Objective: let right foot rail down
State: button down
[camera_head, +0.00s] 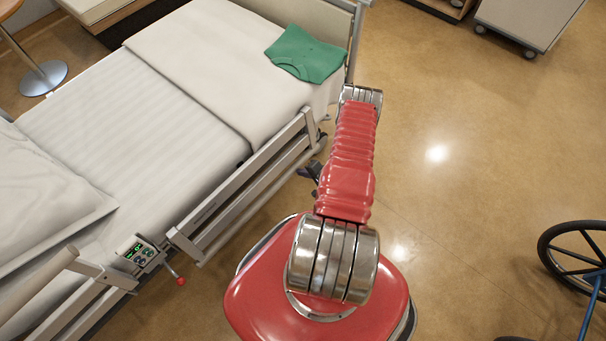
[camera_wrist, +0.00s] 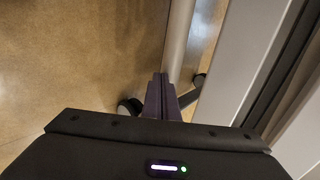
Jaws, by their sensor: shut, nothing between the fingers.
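The right foot rail (camera_head: 240,185), grey with long parallel bars, stands upright along the near side of the bed, toward the foot end. Pale and metallic bars along the bed side, probably part of this rail, run steeply through the right of the wrist view (camera_wrist: 235,60). My gripper (camera_wrist: 160,80) is shut and empty, its dark narrow fingers pointing toward a metal tube (camera_wrist: 180,40). I cannot tell whether the fingertips touch it. In the head view my red arm reaches toward the foot end and the gripper is mostly hidden. No release catch can be made out.
A control box (camera_head: 138,252) with a green display and a red knob (camera_head: 180,281) sits at the rail's head end. A green cloth (camera_head: 304,54) lies on the bed. A wheelchair wheel (camera_head: 578,250) is at right. Castors (camera_wrist: 130,106) stand below.

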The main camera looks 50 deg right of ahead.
aim_at(296, 169)
jog(key=shift+w+f, duration=0.3)
jog(key=shift+w, duration=0.5)
jog(key=shift+w+f, duration=0.25)
jog(key=shift+w, duration=0.5)
jog(key=shift+w+f, duration=0.3)
jog(key=shift+w, duration=0.5)
jog(key=shift+s+a+f, duration=0.1)
jog(key=shift+s, duration=0.5)
jog(key=s+r, duration=0.4)
jog(key=s, duration=0.7)
jog(key=shift+s+d+r, duration=0.2)
jog(key=shift+s, duration=0.05)
